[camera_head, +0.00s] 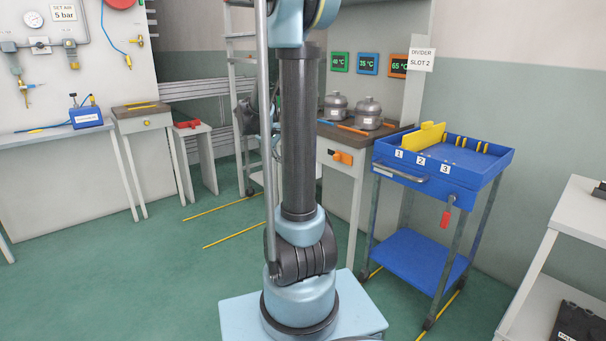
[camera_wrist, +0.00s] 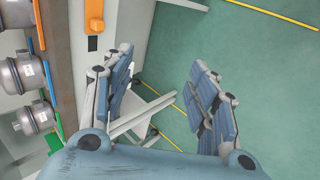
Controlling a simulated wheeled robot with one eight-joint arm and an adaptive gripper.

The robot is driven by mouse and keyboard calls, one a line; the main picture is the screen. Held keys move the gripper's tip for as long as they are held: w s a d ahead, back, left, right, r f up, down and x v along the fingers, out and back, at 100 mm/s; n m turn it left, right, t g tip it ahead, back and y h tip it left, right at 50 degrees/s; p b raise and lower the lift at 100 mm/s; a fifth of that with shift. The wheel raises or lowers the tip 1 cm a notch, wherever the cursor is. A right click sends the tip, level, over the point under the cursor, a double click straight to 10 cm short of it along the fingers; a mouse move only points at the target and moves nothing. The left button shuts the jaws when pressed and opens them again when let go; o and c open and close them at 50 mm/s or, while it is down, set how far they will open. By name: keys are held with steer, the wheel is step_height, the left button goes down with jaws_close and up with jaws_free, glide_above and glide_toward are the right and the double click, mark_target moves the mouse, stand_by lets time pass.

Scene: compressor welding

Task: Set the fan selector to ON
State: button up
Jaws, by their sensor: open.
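An orange switch unit (camera_head: 342,157) sits on the white front of the workbench with the compressors. In the head view my arm's column hides much of the middle, and the gripper is not clear.
A blue trolley (camera_head: 412,262) stands to the right, and a small table with a yellow knob (camera_head: 147,124) to the left.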

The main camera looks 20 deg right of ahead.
steer(key=w+d+f+n+h, duration=0.1)
steer(key=w+f+h, duration=0.15)
steer(key=w, duration=0.45)
steer(key=w+d+f+n+t+h, duration=0.1)
steer(key=w+f, duration=0.2)
steer(key=w, duration=0.4)
steer(key=w+d+f+n+h, duration=0.1)
steer(key=w+f, duration=0.2)
steer(key=w, duration=0.4)
steer(key=w+f+n+t+h, duration=0.15)
steer(key=w+f, duration=0.25)
steer(key=f, duration=0.4)
steer(key=w+f+n+t+h, duration=0.1)
steer(key=w+f+h, duration=0.25)
steer(key=f, duration=0.55)
steer(key=x, duration=1.7)
steer(key=shift+w, duration=0.35)
steer(key=shift+d, duration=0.1)
steer(key=shift+c, duration=0.3)
steer(key=c, duration=1)
